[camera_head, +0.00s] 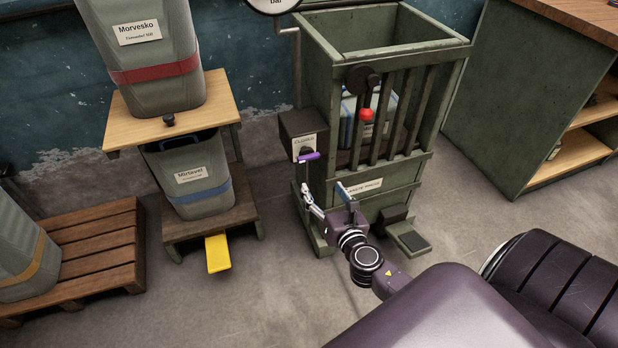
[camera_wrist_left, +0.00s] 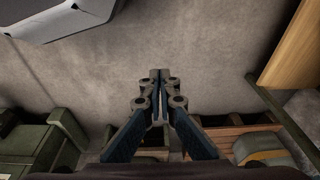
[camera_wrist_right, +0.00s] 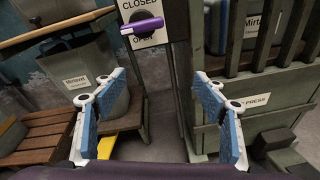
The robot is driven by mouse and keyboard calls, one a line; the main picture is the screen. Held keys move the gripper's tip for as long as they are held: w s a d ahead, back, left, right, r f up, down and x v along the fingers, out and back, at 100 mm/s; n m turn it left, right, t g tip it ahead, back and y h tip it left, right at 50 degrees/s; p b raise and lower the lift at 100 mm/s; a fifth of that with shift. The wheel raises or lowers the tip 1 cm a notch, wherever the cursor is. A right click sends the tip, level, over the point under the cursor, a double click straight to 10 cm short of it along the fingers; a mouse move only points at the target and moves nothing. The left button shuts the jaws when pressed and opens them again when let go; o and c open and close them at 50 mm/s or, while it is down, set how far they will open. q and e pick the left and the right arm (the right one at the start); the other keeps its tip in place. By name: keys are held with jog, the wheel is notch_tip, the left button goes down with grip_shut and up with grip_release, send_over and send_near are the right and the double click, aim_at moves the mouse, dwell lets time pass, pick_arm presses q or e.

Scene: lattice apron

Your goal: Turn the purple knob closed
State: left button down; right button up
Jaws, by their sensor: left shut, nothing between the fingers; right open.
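The purple knob (camera_head: 309,156) is a bar handle on a dark box at the left side of the green slatted press. In the right wrist view the knob (camera_wrist_right: 141,27) lies nearly level, tilted slightly, over a white plate with "CLOSED" above it and "OPEN" partly covered below it. My right gripper (camera_head: 326,194) is open and empty, just below and in front of the knob. Its spread blue-padded fingers (camera_wrist_right: 157,84) show in the right wrist view, apart from the knob. My left gripper (camera_wrist_left: 160,76) is shut and empty above the floor, away from the knob.
The green press (camera_head: 390,172) stands right of the knob; a red-tipped lever (camera_head: 367,115) hangs at its front. Stacked grey bins (camera_head: 190,190) on wooden stands are left, with a yellow pedal (camera_head: 218,253) below. A wooden pallet (camera_head: 95,240) lies far left.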

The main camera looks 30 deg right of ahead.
aim_at(310, 159)
notch_tip(310, 159, up, 5)
jog(key=w+n+t+b, duration=0.1)
jog(key=n+t+b, duration=0.1)
jog(key=n, duration=0.1)
jog(key=x, duration=0.5)
jog(key=a+x, duration=0.1)
jog(key=x, duration=0.1)
jog(key=shift+w+d+r, duration=0.15)
jog(key=shift+w+r, duration=0.1)
jog(key=shift+w, duration=0.2)
pick_arm(q)
jog(key=shift+w+r, duration=0.25)
jog(key=shift+r, duration=0.4)
pick_arm(e)
jog(key=c, duration=1.2)
jog(key=shift+o, duration=0.2)
